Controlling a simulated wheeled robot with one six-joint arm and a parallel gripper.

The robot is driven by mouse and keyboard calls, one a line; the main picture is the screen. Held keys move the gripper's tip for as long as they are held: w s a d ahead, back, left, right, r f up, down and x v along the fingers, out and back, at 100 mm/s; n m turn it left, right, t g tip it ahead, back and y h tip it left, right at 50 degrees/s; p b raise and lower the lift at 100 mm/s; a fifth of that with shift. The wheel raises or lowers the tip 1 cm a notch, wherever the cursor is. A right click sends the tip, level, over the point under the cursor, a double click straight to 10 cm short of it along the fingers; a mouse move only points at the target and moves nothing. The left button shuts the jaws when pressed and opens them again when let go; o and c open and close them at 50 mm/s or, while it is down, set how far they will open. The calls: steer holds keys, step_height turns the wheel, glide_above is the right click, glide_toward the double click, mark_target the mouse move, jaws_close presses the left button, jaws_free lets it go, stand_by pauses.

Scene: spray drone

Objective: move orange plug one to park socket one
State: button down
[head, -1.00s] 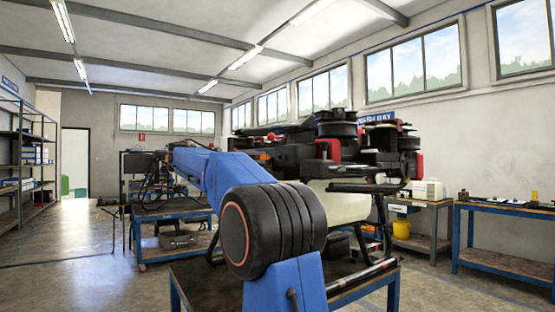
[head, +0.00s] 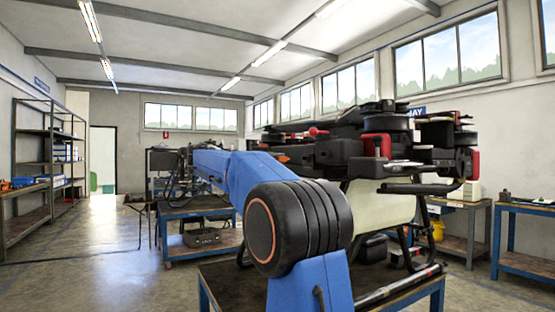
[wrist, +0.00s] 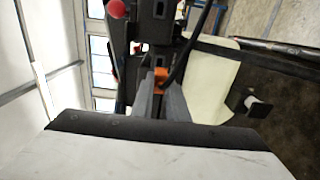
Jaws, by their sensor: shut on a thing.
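In the wrist view, my gripper (wrist: 162,97) is shut on a small orange plug (wrist: 160,77) held between its grey fingertips. A dark cable runs up and right from close beside the plug. The dark drone body with a slot-like opening (wrist: 140,48) is just beyond the fingertips; I cannot tell whether the plug touches it. In the head view, the drone (head: 370,150), black with red parts and a pale tank, stands on a blue-legged table. My blue arm reaches toward its left side, and the gripper and plug are not discernible there. I cannot make out park socket one.
The drone's table (head: 225,285) is directly in front, with landing legs and a rod on it. Another blue bench (head: 207,215) stands behind left, and benches (head: 525,235) line the right wall. Shelves (head: 35,160) stand far left; the left floor is clear.

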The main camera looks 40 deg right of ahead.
steer(key=shift+d, duration=0.15)
stand_by(0.3)
steer(key=shift+x, duration=2.75)
steer(key=shift+x, duration=1.2)
steer(key=c, duration=1.6)
jaws_free()
steer(key=shift+c, duration=0.2)
steer(key=v, duration=1.7)
steer(key=shift+s, duration=0.1)
